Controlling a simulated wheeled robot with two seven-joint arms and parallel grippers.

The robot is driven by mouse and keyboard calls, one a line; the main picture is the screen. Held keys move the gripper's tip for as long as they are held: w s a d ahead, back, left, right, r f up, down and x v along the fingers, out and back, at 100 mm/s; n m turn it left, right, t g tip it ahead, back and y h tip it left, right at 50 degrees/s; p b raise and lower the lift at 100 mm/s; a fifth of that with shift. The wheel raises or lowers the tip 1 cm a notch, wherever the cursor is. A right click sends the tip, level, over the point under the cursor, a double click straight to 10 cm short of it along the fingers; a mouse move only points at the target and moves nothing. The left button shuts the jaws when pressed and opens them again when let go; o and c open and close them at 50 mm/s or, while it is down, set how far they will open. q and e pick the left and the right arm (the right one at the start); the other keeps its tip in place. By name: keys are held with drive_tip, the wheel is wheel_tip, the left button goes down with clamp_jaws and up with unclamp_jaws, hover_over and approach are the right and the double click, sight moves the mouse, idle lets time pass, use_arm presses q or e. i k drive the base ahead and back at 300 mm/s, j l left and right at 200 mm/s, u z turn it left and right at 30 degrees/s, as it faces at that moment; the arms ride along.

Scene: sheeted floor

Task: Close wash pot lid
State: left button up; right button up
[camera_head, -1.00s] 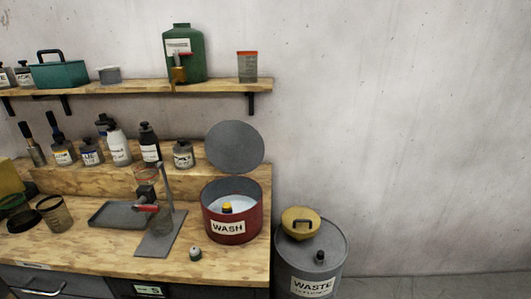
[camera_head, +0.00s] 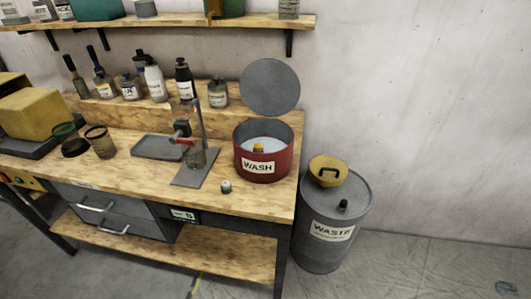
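The red wash pot (camera_head: 264,165) with a white WASH label stands on the right end of the wooden workbench. Its round grey lid (camera_head: 270,87) is open, standing upright at the back of the pot. Pale liquid or lining shows inside the pot, with a small yellow and dark object (camera_head: 258,149) in it. Neither of my grippers is in view.
A grey WASTE drum (camera_head: 333,228) with a yellow lid piece (camera_head: 328,170) on top stands right of the bench (camera_head: 130,190). A small capped jar (camera_head: 226,187) sits before the pot. A stand (camera_head: 197,160) and grey tray (camera_head: 160,147) are to its left. Floor at right is clear.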

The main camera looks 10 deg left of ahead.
sight(269, 87)
drive_tip(key=i+l+z, duration=0.1)
drive_tip(key=i+l, duration=0.25)
drive_tip(key=l, duration=0.2)
drive_tip(key=i+l, duration=0.35)
drive_tip(key=l, duration=0.15)
drive_tip(key=k+z, duration=0.05)
